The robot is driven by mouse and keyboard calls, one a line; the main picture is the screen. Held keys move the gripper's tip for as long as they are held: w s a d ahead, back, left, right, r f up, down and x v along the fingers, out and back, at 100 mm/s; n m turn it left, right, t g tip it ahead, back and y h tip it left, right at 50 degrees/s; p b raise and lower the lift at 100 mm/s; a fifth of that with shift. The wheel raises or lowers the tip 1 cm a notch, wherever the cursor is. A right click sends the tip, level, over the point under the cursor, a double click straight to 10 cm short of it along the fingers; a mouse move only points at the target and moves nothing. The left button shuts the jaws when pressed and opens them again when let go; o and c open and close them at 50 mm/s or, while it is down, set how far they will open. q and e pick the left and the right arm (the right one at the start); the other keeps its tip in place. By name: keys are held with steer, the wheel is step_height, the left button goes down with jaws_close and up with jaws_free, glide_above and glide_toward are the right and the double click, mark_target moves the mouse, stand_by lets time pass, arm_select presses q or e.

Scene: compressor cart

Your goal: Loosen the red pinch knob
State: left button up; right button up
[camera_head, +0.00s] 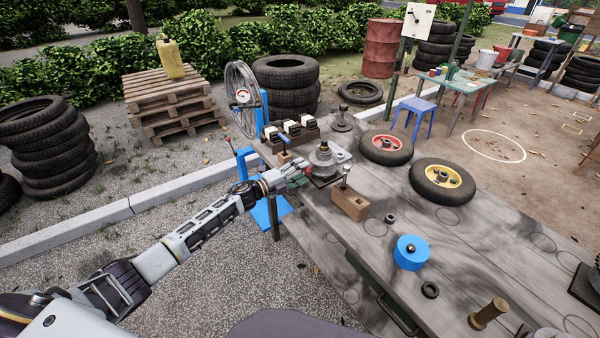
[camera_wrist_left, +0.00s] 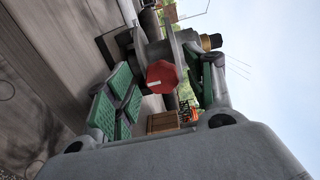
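The red pinch knob (camera_wrist_left: 162,77) is many-sided, with a short white mark on its face, in the middle of the left wrist view. It sits on the side of a grey round metal fixture (camera_wrist_left: 158,52), which stands on the workbench in the head view (camera_head: 323,160). My left gripper (camera_head: 296,179) reaches in from the left at the bench's far left end, beside the fixture. In the wrist view its green-padded fingers stand apart, one on each side of the knob, with gaps visible. The knob is hard to make out in the head view. My right gripper is not seen.
On the workbench (camera_head: 430,235), a wooden block (camera_head: 349,204) stands close right of the fixture, with a blue round part (camera_head: 411,252) farther right. Several black-and-white items (camera_head: 291,129) and a blue wheel stand (camera_head: 261,112) are behind. Two wheels lie at the back edge.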

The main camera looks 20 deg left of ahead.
mark_target(303, 170)
arm_select(q)
steer(key=shift+v, duration=1.7)
steer(key=v, duration=0.8)
steer(key=shift+s+a, duration=0.2)
steer(key=shift+s, duration=0.05)
